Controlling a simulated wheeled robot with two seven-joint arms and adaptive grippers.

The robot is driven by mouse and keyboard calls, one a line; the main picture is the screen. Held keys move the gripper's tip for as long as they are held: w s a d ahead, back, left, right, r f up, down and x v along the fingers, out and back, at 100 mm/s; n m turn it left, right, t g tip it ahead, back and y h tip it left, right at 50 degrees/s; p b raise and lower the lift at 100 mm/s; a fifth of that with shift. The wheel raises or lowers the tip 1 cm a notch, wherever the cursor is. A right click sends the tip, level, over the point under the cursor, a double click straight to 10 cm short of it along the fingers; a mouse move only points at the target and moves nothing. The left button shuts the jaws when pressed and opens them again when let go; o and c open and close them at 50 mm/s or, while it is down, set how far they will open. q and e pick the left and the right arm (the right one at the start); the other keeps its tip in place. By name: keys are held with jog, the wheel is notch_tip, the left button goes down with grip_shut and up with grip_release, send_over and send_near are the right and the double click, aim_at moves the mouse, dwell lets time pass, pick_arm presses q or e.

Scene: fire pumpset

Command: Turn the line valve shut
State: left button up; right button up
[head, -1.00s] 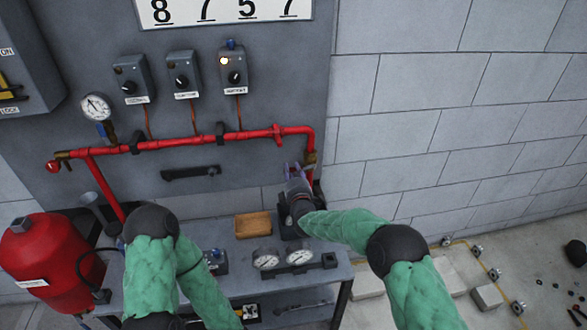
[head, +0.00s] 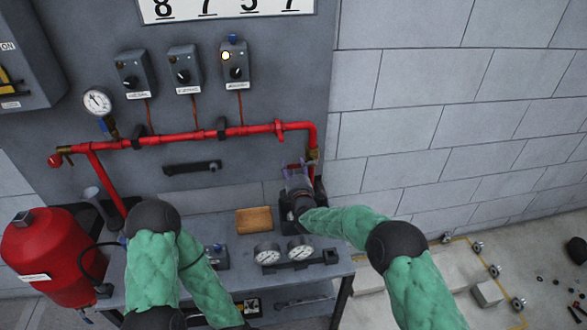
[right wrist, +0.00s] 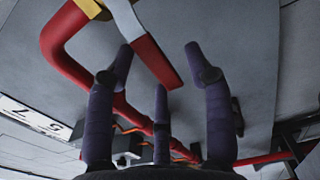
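The line valve (head: 313,155) is a brass fitting low on the right-hand drop of the red pipe. In the right wrist view its brass body (right wrist: 90,8) is at the top left. Its lever, with a pale arm and a red grip (right wrist: 156,62), reaches down between my fingertips. My right gripper (head: 298,172) is at the valve. It also shows in the right wrist view (right wrist: 163,70), with purple fingers spread around the red grip and no clear contact. In the head view the fingers partly cover the lever.
A bench (head: 225,228) below the pipe holds a wooden block (head: 254,220) and gauges (head: 283,252). A red tank (head: 45,258) stands at the left. Three switch boxes (head: 184,72) are on the panel above the pipe. The block wall on the right is bare.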

jog(key=v, duration=1.2)
dwell(0.5)
